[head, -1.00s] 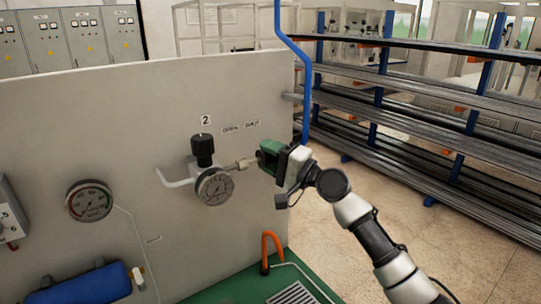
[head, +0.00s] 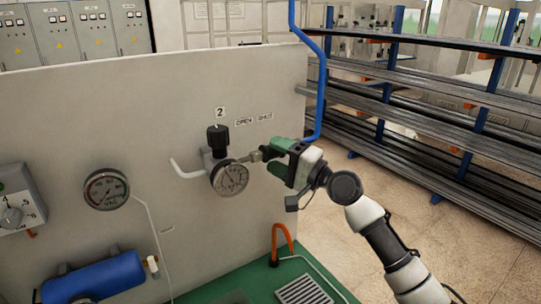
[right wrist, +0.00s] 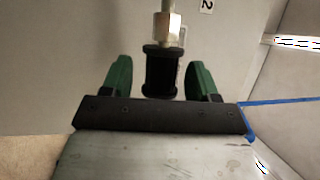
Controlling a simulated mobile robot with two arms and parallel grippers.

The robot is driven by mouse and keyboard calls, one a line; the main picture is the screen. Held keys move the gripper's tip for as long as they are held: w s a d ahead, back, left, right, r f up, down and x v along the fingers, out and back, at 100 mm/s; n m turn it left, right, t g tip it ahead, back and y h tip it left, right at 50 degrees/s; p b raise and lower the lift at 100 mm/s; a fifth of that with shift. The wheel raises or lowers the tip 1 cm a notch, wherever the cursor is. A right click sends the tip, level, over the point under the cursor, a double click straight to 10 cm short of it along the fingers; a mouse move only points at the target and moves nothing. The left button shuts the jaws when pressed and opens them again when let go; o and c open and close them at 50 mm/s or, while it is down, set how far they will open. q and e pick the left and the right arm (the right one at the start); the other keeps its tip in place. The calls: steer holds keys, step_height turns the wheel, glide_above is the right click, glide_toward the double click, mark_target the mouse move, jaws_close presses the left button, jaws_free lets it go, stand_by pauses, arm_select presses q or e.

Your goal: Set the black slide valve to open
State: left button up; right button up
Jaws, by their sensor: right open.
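The black slide valve (right wrist: 160,70) is a dark sleeve with flanged ends on a metal fitting. In the right wrist view it lies between the two green fingers of my right gripper (right wrist: 160,80), with a gap on each side. The gripper is open. In the head view the valve (head: 264,153) sits at the right end of the gauge pipework, partly hidden by my right gripper (head: 274,158). The OPEN label (head: 243,122) is above it on the left, the SHUT label (head: 265,116) on the right. My left gripper is out of view.
A round gauge (head: 230,178) and a black knob (head: 218,137) under the number 2 sit just left of the valve on the grey panel (head: 120,130). An orange hose (head: 275,240) rises below. A blue pipe (head: 321,90) runs down behind the gripper.

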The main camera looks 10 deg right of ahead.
steer(key=b+v, duration=0.2)
steer(key=v, duration=0.6)
steer(key=shift+s+b, duration=0.35)
steer(key=shift+b, duration=0.05)
